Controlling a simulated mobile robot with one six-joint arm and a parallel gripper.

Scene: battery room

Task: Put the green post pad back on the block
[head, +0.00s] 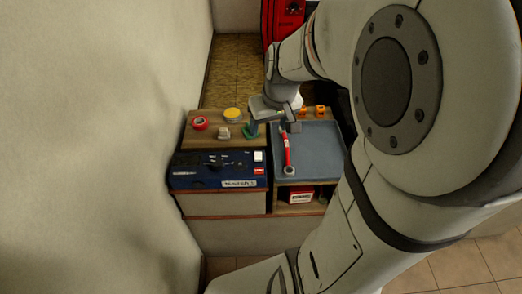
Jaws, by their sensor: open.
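A small green piece (251,131), which looks like the green post pad, is on the wooden top at the back of the bench, near its right end. My gripper (271,123) is open just right of the green piece, with one finger close to it; I cannot tell whether they touch. The blue block (217,170) with a white label sits in front of the wooden top. Dark fittings show on its upper face, small and hard to make out. My arm covers the right side of the view.
A red ring (200,123), a yellow round item (233,114) and a pale small object (223,133) share the wooden top. A red-handled tool (287,152) lies in the grey tray (318,155). Orange pieces (320,110) stand behind it. A wall bounds the left.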

